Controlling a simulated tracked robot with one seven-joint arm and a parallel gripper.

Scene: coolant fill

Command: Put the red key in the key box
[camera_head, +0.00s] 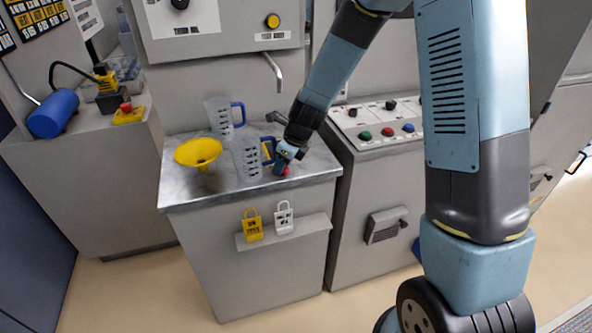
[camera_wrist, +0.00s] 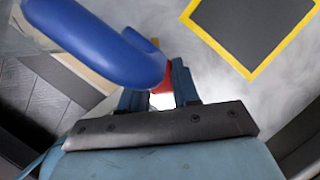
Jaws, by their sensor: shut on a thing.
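My gripper (camera_head: 283,167) is low over the right part of the grey counter, beside the blue handle of the front clear jug. In the wrist view, my gripper (camera_wrist: 160,88) has a red piece (camera_wrist: 165,78) between its fingers, taken to be the red key. The red also shows at the fingertips in the head view (camera_head: 286,171). The blue handle (camera_wrist: 105,38) hides part of the red piece and passes close to the left finger. I cannot tell whether they touch. I cannot make out a key box for certain in either view.
Two clear jugs (camera_head: 245,160) (camera_head: 219,112) and a yellow funnel (camera_head: 198,153) stand on the counter (camera_head: 190,195). Yellow and white padlocks (camera_head: 252,226) (camera_head: 284,217) are at the front ledge. A yellow-bordered dark square (camera_wrist: 255,28) shows in the wrist view.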

